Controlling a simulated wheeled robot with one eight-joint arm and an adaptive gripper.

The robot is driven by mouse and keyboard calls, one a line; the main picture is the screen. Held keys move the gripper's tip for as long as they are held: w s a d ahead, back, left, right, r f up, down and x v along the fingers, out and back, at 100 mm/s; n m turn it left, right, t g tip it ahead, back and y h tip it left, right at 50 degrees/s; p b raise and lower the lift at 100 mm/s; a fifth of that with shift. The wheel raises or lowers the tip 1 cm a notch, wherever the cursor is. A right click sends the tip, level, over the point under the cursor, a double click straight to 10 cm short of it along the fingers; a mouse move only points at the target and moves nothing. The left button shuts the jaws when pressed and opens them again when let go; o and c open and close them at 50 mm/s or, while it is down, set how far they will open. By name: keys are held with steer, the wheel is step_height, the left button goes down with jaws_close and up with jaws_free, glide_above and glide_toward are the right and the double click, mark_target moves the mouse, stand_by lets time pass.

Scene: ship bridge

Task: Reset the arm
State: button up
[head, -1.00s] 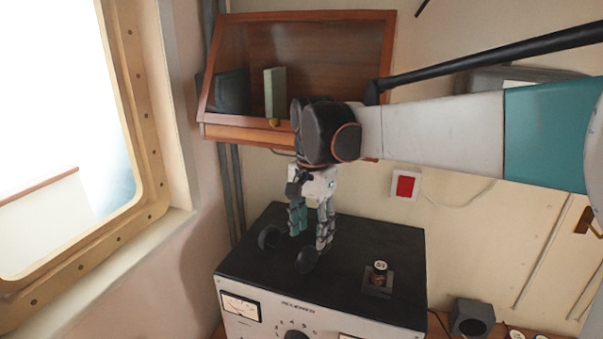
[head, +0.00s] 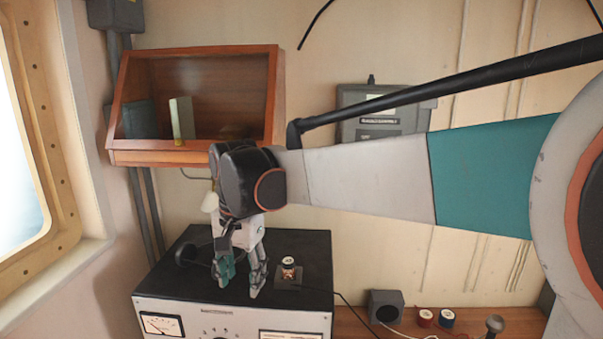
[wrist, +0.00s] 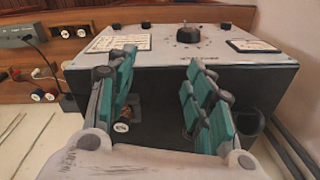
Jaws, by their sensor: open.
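My gripper (head: 240,281) hangs at the end of my arm, fingers pointing down, in front of or over the black top of the radio-like box (head: 310,248) in the head view. Its teal-padded fingers (wrist: 165,100) are spread apart in the wrist view, with nothing between the pads. A small dark cylinder with a light cap (head: 288,268) stands on a square plate on the box top, just right of the gripper. It also shows low between the fingers in the wrist view (wrist: 122,127), beyond them.
A wooden wall cabinet (head: 275,100) with a pale book (head: 182,118) is above and behind the gripper. A window is at left.

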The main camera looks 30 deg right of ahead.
steer(key=s+d+f+n+t+b, duration=0.1)
steer(key=s+f+n+t+b, duration=0.1)
steer(key=s+f+b, duration=0.3)
steer(key=s+f+n+t+b, duration=0.2)
steer(key=s+f+n+b, duration=0.2)
steer(key=f+b, duration=0.7)
steer(key=s+d+f+n+t+b, duration=0.1)
steer(key=s+f+b, duration=0.6)
steer(key=f, duration=0.8)
steer(key=n+t+b, duration=0.1)
steer(key=n+b, duration=0.1)
steer(key=shift+d+n, duration=0.3)
steer(key=shift+d, duration=0.05)
steer(key=shift+s, duration=0.1)
steer(key=shift+c, duration=0.5)
